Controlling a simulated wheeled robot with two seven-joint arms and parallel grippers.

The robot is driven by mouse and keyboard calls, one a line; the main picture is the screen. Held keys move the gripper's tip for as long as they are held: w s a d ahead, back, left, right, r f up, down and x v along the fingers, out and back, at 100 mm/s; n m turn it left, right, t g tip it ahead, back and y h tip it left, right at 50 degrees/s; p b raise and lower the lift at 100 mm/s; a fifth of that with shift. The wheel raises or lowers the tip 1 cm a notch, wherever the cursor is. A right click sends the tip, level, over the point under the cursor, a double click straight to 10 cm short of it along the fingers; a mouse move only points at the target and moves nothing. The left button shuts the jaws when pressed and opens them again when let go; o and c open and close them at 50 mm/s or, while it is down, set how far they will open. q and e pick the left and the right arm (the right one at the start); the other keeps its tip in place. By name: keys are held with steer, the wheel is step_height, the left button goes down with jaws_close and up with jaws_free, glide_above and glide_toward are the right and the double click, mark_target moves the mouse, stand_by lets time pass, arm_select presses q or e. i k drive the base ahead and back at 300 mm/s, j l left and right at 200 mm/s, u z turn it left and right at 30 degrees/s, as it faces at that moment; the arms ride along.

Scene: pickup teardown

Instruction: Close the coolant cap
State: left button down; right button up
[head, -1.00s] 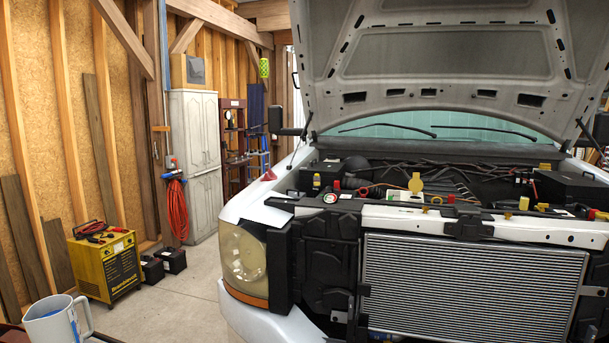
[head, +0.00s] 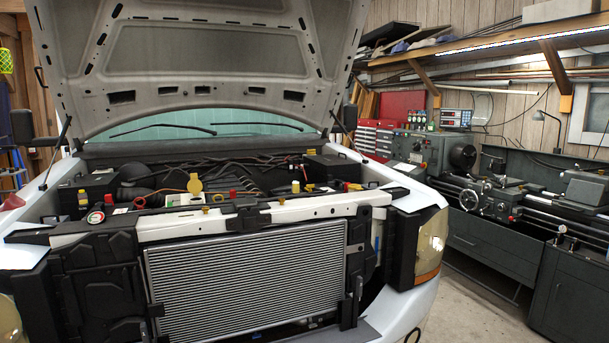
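The open engine bay of the white pickup fills the left and middle of the head view. A round yellow cap (head: 195,184) stands raised near the front of the bay, above a white label. Small yellow pieces (head: 295,187) and a red and yellow piece (head: 350,186) show further right. A yellow-topped bottle (head: 82,198) and a round red-rimmed cap (head: 96,216) are at the left. I cannot tell for sure which is the coolant cap. Neither of my grippers is in view.
The hood (head: 215,50) is propped up over the bay. The radiator (head: 245,275) and white front crossbar (head: 270,212) face me. A lathe (head: 480,195) stands along the right wall. Bare concrete floor (head: 465,305) lies between truck and lathe.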

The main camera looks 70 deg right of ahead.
mark_target(195, 185)
steer(key=i+j+z, duration=0.1)
steer(key=z, duration=0.4)
steer(key=i+j+z, duration=0.1)
steer(key=z, duration=0.4)
steer(key=j+z, duration=0.25)
steer(key=z, duration=0.25)
steer(key=j+z, duration=0.2)
steer(key=z, duration=0.3)
steer(key=j, duration=0.85)
steer(key=i+z, duration=0.05)
